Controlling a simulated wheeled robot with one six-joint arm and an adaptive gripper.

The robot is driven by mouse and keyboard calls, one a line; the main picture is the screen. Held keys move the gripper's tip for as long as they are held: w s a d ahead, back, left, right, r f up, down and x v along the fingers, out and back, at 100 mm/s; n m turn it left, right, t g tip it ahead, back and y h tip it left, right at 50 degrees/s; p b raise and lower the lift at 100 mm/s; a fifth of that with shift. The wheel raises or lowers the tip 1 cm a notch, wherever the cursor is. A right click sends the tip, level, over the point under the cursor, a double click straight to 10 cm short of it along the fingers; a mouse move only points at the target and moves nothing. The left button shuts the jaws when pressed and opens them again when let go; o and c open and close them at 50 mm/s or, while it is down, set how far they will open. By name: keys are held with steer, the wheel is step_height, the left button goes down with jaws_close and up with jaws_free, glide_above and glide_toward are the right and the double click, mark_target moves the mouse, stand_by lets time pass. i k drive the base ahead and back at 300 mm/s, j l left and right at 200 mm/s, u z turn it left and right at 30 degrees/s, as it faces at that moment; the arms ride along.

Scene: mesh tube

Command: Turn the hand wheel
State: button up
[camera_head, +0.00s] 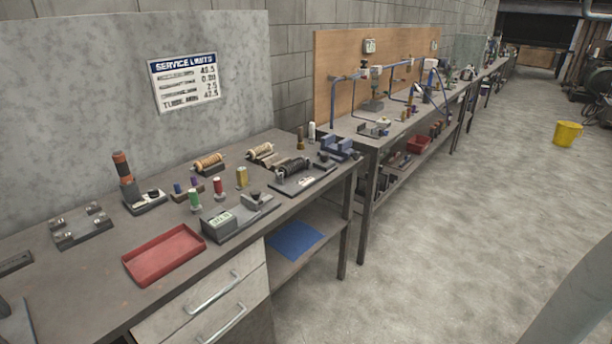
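I cannot make out a hand wheel for certain. A small stand-like device (372,92) is on the second bench, inside blue tube frames, too small to read. A dark rounded machine (592,83) stands at the far right edge, partly cut off; I cannot tell whether it has a hand wheel. My gripper is not in view.
The near bench (95,285) carries a red tray (163,254), wire spools (208,163), a small gauge block (219,222) and coloured bobbins. A sign (184,82) hangs behind. A yellow bucket (566,133) stands on the floor (450,240), which is mostly clear.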

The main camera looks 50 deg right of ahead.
mark_target(324, 156)
steer(key=k+l, duration=0.1)
steer(key=l, duration=0.5)
steer(key=k+l, duration=0.15)
steer(key=l, duration=0.45)
steer(key=k+l, duration=0.1)
steer(key=l, duration=0.55)
steer(key=k+l, duration=0.1)
steer(key=l, duration=0.5)
steer(key=z, duration=0.05)
